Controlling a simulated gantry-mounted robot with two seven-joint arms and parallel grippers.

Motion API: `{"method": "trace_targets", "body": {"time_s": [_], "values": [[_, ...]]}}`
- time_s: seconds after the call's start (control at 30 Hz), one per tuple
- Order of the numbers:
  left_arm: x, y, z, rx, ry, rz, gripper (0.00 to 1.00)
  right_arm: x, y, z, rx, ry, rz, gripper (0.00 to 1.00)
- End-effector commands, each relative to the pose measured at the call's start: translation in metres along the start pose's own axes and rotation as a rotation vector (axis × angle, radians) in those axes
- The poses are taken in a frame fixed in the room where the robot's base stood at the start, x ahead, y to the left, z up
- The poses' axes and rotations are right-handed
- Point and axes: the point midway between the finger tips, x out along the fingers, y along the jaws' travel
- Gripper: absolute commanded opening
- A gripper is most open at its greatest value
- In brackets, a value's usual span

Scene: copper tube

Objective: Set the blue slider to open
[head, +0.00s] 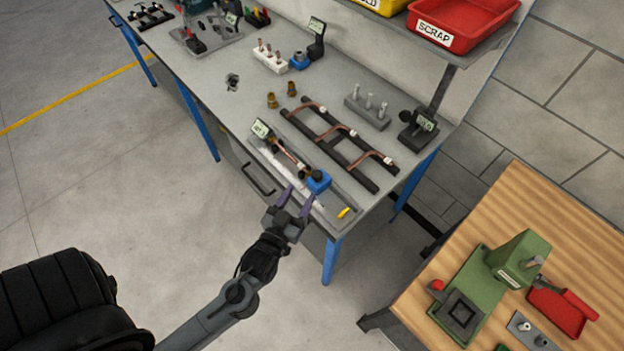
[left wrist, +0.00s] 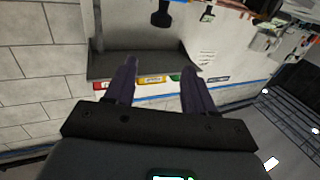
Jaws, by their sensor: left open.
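The blue slider (head: 318,181) is a small blue block with a dark knob beside it, at the near right end of a long grey gauge fixture along the bench's front edge. A copper tube (head: 288,154) lies along that fixture, between the blue slider and a small display (head: 262,129). My left gripper (head: 297,198) is open, its two purple fingers at the bench's front edge just short of the slider; contact cannot be told. Its fingers also show apart and empty in the left wrist view (left wrist: 160,80), where I cannot make out the slider. My right gripper is not in view.
A black rack (head: 338,153) with bent copper tubes lies behind the fixture. A grey block with pins (head: 367,108) and a dark gauge (head: 417,128) stand farther back. A yellow piece (head: 343,213) lies near the front right corner. A wooden table (head: 545,205) stands at right.

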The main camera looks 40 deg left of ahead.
Motion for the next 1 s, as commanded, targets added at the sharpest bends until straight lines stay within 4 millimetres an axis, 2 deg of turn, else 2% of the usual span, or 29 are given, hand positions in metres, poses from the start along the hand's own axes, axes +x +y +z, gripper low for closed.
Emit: {"method": "trace_targets", "body": {"time_s": [0.03,0.1,0.37,0.8,1.0], "values": [[0.000,0.001,0.018,-0.005,-0.002,-0.003,0.54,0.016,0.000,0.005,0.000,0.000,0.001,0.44],[0.000,0.001,0.025,-0.008,-0.002,-0.005,0.54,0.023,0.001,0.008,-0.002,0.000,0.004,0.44],[0.010,0.002,0.030,-0.010,-0.001,-0.004,0.54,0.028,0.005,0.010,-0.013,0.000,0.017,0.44],[0.077,0.001,0.029,-0.009,-0.001,-0.005,0.54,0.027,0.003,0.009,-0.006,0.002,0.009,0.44],[0.099,0.001,0.030,-0.010,-0.003,-0.003,0.54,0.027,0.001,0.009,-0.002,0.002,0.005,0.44]]}}
